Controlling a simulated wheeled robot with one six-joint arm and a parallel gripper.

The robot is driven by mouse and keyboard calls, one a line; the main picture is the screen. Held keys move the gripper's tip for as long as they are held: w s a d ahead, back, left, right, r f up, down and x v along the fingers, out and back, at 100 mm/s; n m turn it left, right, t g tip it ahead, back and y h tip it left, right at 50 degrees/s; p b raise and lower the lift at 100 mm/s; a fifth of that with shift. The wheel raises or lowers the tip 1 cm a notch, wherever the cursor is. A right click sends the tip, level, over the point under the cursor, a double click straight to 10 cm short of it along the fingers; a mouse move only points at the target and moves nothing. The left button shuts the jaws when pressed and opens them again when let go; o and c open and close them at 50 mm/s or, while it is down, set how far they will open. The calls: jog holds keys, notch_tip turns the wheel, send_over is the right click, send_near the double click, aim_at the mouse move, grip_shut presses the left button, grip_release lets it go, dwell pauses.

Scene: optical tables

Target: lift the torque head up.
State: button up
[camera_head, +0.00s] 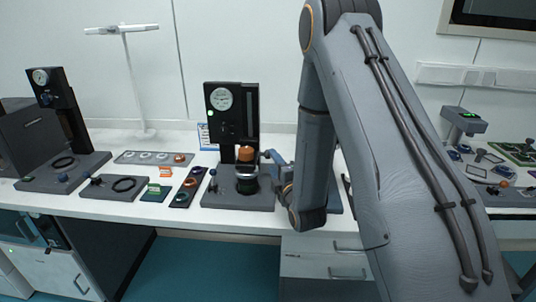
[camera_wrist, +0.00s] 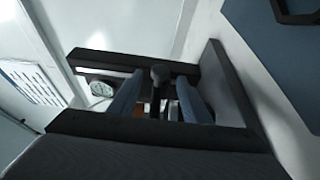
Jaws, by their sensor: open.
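A black test stand (camera_head: 231,120) with a round white dial (camera_head: 221,98) stands on the table. A copper-coloured cylinder (camera_head: 245,153), apparently part of the torque head, sits on its column above a dark round seat (camera_head: 246,184). My gripper (camera_head: 273,166) is at the right side of the stand, partly hidden by my arm. In the wrist view, my gripper (camera_wrist: 158,95) is open, its two blue fingers on either side of a dark round knob (camera_wrist: 158,73). Contact with the knob cannot be told. The dial (camera_wrist: 101,89) shows sideways there.
A second black gauge stand (camera_head: 55,95) is at the left. A white lamp post (camera_head: 134,85) stands behind. More devices (camera_head: 465,122) are at the right.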

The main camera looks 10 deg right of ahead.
aim_at(268, 154)
jog(key=w, duration=0.2)
jog(key=w+p, duration=0.1)
jog(key=w, duration=0.3)
jog(key=shift+w+a+p, duration=0.2)
jog(key=shift+a+p, duration=0.05)
jog(key=shift+p, duration=0.15)
